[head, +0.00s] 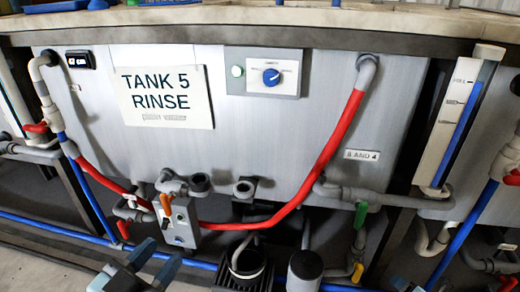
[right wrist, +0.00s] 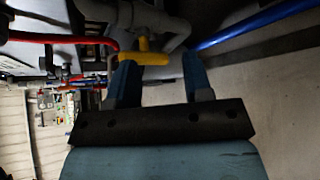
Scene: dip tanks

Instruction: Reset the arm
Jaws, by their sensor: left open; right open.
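My left gripper (head: 156,257) shows at the bottom left of the head view, its two blue-grey fingers apart with nothing between them. It is in front of the tank's lower pipes. My right gripper (right wrist: 160,72) fills the middle of the right wrist view, its fingers spread and holding nothing. A yellow valve handle (right wrist: 143,58) on a grey pipe shows beyond and between those fingertips; I cannot tell whether they touch. In the head view, only a small part of what looks like my right gripper shows at the bottom edge, right of the yellow handle (head: 357,272).
The grey tank (head: 270,140) labelled Tank 5 Rinse stands ahead. A red hose (head: 335,140), a green valve handle (head: 360,215) and a small control box (head: 180,225) are on its front. A blue pipe (head: 60,230) runs low along the floor. Bare floor (right wrist: 270,95) shows at right.

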